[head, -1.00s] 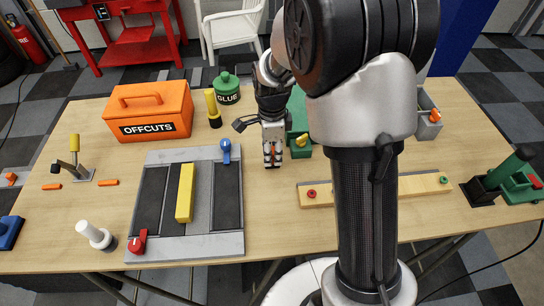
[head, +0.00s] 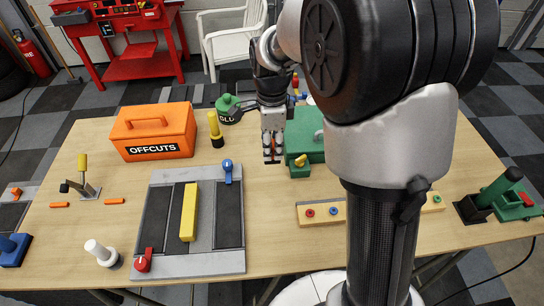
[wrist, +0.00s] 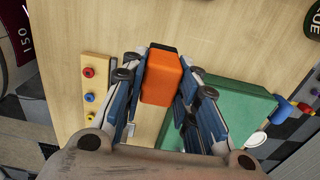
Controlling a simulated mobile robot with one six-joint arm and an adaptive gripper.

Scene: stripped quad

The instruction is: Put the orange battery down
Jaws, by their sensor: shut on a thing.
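My gripper (head: 272,150) points down over the table, left of the green case (head: 310,135) and its yellow latch. In the wrist view my gripper (wrist: 163,78) is shut on the orange battery (wrist: 160,72), a rounded block between the two fingers. In the head view only small orange patches show between the fingers, so most of the battery is hidden. I cannot tell its exact height above the tabletop (head: 110,235). The wood below the battery looks bare in the wrist view.
An orange offcuts box (head: 153,135) is farther left. A grey board with a yellow bar (head: 189,212) lies nearer. A wooden strip (head: 340,222) with coloured knobs is at right.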

